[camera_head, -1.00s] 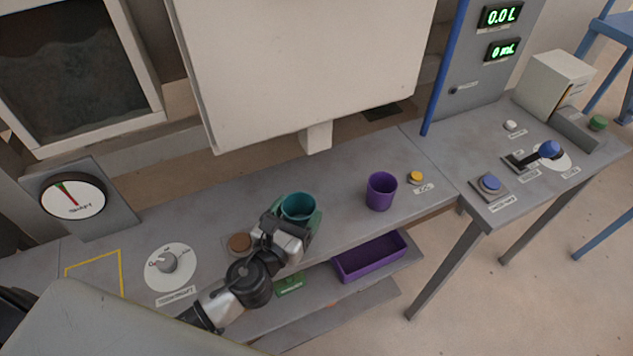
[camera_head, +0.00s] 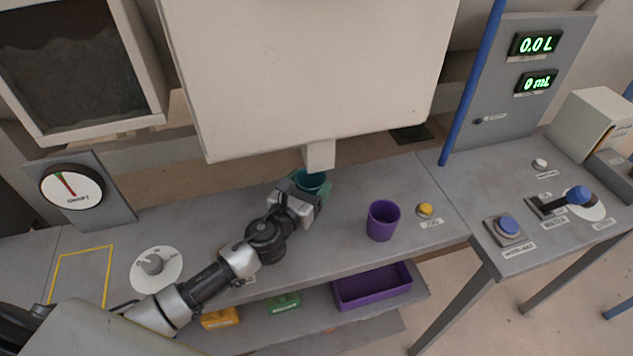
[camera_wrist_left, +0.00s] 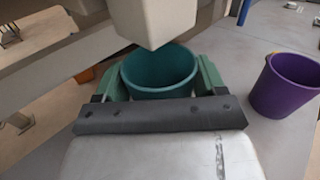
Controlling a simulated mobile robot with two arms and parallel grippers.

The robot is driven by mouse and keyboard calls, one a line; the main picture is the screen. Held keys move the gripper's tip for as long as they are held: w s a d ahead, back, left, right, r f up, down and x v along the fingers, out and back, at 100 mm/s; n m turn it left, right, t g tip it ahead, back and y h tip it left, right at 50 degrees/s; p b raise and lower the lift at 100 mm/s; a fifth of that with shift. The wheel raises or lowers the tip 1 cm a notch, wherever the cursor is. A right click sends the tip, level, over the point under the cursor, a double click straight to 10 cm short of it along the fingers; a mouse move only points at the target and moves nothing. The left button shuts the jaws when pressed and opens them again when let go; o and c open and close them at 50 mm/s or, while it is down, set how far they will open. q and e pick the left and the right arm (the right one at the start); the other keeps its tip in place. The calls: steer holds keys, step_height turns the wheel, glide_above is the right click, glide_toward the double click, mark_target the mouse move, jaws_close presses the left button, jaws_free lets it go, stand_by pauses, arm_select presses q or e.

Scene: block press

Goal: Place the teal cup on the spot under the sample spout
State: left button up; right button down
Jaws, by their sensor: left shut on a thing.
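The teal cup (camera_head: 312,181) is held upright by my left gripper (camera_head: 308,190) near the back edge of the bench, just below the white spout (camera_head: 320,156). In the left wrist view the cup (camera_wrist_left: 160,72) sits between the two green fingers of my left gripper (camera_wrist_left: 160,82), which are shut on it. The spout (camera_wrist_left: 155,20) hangs over the far part of the cup's mouth there. The cup's base and the spot under it are hidden, so I cannot tell whether it touches the bench. My right gripper is not in view.
A purple cup (camera_head: 382,221) stands to the right, with a yellow button (camera_head: 425,210) beyond it. The big white tank (camera_head: 310,75) is overhead. A dial (camera_head: 153,263) and a yellow outlined square (camera_head: 82,278) are at left. A purple bin (camera_head: 372,287) is on the lower shelf.

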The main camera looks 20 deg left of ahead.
mark_target(317, 185)
arm_select(q)
steer(key=w, duration=0.3)
steer(key=shift+w+d, duration=0.2)
steer(key=shift+d, duration=0.1)
steer(key=shift+f+b, duration=0.9)
steer(key=shift+f, duration=0.9)
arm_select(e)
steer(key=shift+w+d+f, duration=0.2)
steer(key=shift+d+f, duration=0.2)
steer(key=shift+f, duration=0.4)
arm_select(q)
steer(key=shift+f, duration=0.15)
steer(key=o, duration=0.9)
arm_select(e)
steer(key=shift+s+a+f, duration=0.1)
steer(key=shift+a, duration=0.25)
